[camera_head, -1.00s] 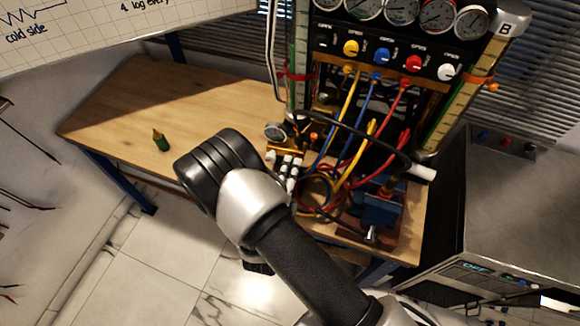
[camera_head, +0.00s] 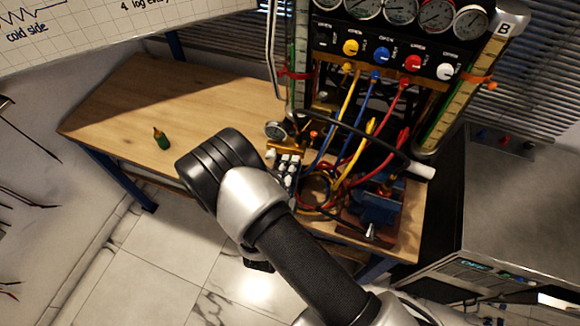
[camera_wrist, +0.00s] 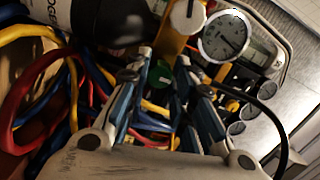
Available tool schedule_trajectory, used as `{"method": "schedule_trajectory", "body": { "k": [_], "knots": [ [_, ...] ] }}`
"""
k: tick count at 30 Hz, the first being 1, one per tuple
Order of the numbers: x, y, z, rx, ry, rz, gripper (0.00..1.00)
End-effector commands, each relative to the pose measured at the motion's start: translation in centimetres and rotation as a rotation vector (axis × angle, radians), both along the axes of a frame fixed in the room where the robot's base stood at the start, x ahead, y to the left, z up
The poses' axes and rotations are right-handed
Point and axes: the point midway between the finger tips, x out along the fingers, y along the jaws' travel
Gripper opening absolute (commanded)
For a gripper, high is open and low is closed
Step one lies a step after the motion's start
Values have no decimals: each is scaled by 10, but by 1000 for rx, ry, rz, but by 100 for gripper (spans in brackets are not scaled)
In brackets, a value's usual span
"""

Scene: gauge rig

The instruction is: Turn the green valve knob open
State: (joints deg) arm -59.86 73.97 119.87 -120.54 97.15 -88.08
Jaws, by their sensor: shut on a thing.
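The green valve knob (camera_wrist: 160,77) shows in the wrist view between the fingertips of my gripper (camera_wrist: 164,68). The blue-grey fingers stand on either side of the knob and are shut on it. The fingers hide parts of its sides, and I cannot tell how far it is turned. In the head view the knob cannot be made out; my arm's wrist is in front of the rig's lower left, near a yellow fitting (camera_head: 288,147) and a small gauge (camera_head: 275,130).
Yellow, blue and red hoses (camera_head: 345,150) hang close to my gripper's right in the head view. A panel has yellow, blue, red and white knobs (camera_head: 445,71).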

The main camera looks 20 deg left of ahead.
Motion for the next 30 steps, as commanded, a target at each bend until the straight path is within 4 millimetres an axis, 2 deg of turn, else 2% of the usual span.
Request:
{"method": "schedule_trajectory", "body": {
  "k": [2,3,11,23,26,30],
  "knots": [
    [0,0,-1,0,1,1,0],
    [0,0,-1,0,2,1,25],
    [0,0,0,0,1,0,42],
    [-5,0,0,0,1,2,43],
    [-18,1,0,-1,2,5,43],
    [-48,2,0,-2,2,9,43]
  ]
}}
